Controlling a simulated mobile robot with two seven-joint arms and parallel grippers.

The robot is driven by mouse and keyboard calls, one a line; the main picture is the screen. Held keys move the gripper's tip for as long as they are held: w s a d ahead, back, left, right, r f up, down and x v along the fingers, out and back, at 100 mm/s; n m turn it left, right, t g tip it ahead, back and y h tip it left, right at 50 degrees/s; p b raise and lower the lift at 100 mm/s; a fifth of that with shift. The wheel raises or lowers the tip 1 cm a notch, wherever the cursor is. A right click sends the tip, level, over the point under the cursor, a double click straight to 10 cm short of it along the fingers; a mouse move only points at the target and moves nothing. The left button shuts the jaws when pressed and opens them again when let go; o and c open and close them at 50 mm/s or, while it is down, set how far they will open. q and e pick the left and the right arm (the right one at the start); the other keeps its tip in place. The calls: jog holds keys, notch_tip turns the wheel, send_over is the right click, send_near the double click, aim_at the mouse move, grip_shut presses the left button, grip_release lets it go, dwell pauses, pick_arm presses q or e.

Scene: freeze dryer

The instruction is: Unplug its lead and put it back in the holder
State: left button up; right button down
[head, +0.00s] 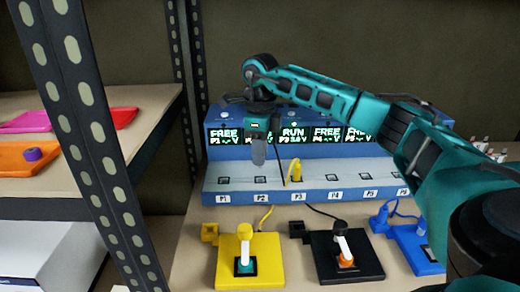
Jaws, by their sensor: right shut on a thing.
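My right gripper (259,150) is shut and hangs in front of the screens, above the P2 socket (261,180). A thin black lead (281,165) hangs beside its fingers; the plug it grips is mostly hidden by the fingers. The black stand (325,262) holds a white-and-orange piece, and a black lead runs from its back. Its small block-shaped holder (298,229) is at its left back corner. A yellow plug (296,170) stands in the P3 socket, under a screen reading RUN. My left gripper is not in view.
The blue socket bank (315,203) has several sockets, some under FREE screens. A yellow stand (264,270) and a blue stand (405,243) flank the black one. A perforated shelf post (82,90) rises at left, with trays (30,160) behind it.

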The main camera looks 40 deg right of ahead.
jog(key=shift+s, duration=0.1)
jog(key=shift+s, duration=0.4)
jog(key=s+a, duration=0.1)
jog(key=s, duration=0.5)
jog(key=shift+s+a+b, duration=0.2)
jog(key=shift+s+b, duration=0.05)
jog(key=shift+b, duration=0.1)
jog(key=s+a+b, duration=0.1)
jog(key=s+b, duration=0.1)
jog(key=s, duration=0.5)
jog(key=shift+s+a, duration=0.2)
jog(key=shift+s, duration=0.05)
jog(key=shift+r, duration=0.1)
